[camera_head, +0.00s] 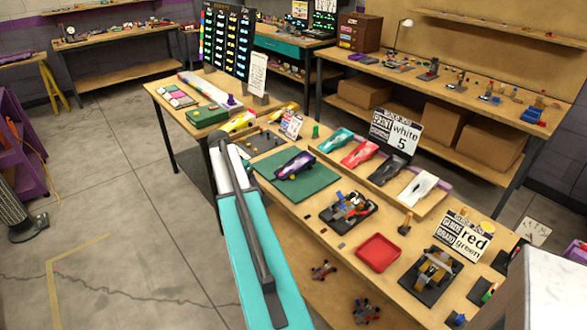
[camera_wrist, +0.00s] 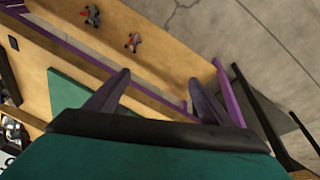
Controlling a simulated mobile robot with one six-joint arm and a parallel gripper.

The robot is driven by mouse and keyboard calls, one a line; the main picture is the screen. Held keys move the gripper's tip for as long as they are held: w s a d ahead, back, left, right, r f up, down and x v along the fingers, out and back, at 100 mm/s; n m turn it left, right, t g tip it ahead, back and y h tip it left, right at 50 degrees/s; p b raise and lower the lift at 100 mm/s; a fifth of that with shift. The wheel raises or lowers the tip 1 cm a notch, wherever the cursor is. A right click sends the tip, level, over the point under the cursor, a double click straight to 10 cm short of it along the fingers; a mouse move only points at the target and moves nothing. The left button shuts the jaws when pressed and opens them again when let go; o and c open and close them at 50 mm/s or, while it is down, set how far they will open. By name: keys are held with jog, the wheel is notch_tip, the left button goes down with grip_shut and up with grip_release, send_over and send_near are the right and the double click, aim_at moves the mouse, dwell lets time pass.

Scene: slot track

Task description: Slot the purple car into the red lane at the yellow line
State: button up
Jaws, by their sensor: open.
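The purple car (camera_head: 294,165) rests on a dark green mat (camera_head: 308,186) on the long workbench in the head view. I cannot make it out in the wrist view. My gripper (camera_wrist: 161,102) is open and empty in the wrist view, its two dark fingers spread apart above the bench's edge and the floor. Part of the green mat (camera_wrist: 62,88) shows left of the fingers there. In the head view my teal arm stands just in front of the mat, and I cannot make out its fingertips. I cannot make out a red lane or its yellow line in either view.
Teal, red, grey and white cars (camera_head: 417,188) stand in a row behind the mat. A red tray (camera_head: 378,252), part stands and a "red green" sign (camera_head: 464,236) stand to the right.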

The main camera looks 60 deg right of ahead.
jog(key=s+d+r+m+h, duration=0.1)
jog(key=s+d+r+m, duration=0.25)
jog(key=d+r, duration=0.65)
jog(key=m, duration=0.1)
send_near(296, 161)
jog(key=w+v, duration=0.1)
jog(key=v, duration=0.3)
jog(key=shift+s+a+f+h+p, duration=0.15)
jog(key=shift+s+f+h+p, duration=0.05)
jog(key=shift+f+h+p, duration=0.15)
jog(key=shift+p+x, duration=1)
jog(key=shift+x, duration=3.35)
jog(key=shift+a, duration=0.1)
jog(key=shift+f, duration=0.15)
jog(key=shift+p+x, duration=0.75)
jog(key=shift+x, duration=0.1)
jog(key=shift+p+x, duration=0.55)
jog(key=shift+x, duration=1.1)
